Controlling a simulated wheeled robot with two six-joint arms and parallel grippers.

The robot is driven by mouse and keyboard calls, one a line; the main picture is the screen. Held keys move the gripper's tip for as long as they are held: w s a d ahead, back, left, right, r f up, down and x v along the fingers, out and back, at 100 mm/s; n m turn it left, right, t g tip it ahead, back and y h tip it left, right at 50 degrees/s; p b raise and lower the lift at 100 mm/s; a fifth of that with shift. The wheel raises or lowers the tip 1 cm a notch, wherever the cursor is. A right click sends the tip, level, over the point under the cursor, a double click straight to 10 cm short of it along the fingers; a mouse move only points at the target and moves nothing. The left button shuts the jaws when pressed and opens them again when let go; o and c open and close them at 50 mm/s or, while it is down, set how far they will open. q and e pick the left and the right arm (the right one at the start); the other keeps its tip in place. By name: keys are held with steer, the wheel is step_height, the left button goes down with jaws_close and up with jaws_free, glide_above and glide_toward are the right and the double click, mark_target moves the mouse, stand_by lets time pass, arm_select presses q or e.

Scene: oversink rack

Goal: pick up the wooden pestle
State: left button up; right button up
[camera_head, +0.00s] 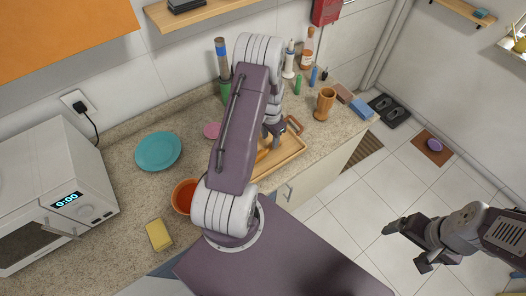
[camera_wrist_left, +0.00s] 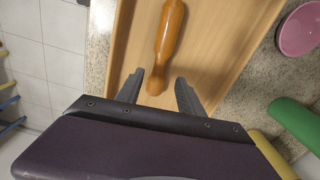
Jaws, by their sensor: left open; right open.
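The wooden pestle (camera_wrist_left: 167,45) lies on a wooden tray (camera_wrist_left: 217,60) in the left wrist view, its rounded near end between the fingers of my left gripper (camera_wrist_left: 160,93). The fingers are apart, one on each side, and I see no contact. In the head view my left arm covers much of the tray (camera_head: 287,152), and only a bit of the pestle (camera_head: 262,154) shows beside the arm. My left gripper (camera_head: 273,138) is over the tray there. My right gripper (camera_head: 408,245) is open and empty above the tiled floor at the right.
A pink bowl (camera_wrist_left: 299,28) and a green object (camera_wrist_left: 295,122) are close to the tray. A wooden cup (camera_head: 324,104) stands right of it on the counter. A teal plate (camera_head: 158,151), an orange bowl (camera_head: 184,196) and a yellow sponge (camera_head: 158,235) are at the left, near a microwave (camera_head: 55,190).

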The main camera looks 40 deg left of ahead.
mark_target(270, 146)
arm_select(q)
steer(key=f+p, duration=0.1)
steer(key=f, duration=0.1)
steer(key=f+p, duration=0.1)
steer(key=f, duration=0.2)
steer(key=shift+w+d, duration=0.1)
steer(key=shift+d, duration=0.1)
steer(key=shift+a+f, duration=0.1)
steer(key=shift+f, duration=0.1)
jaws_close()
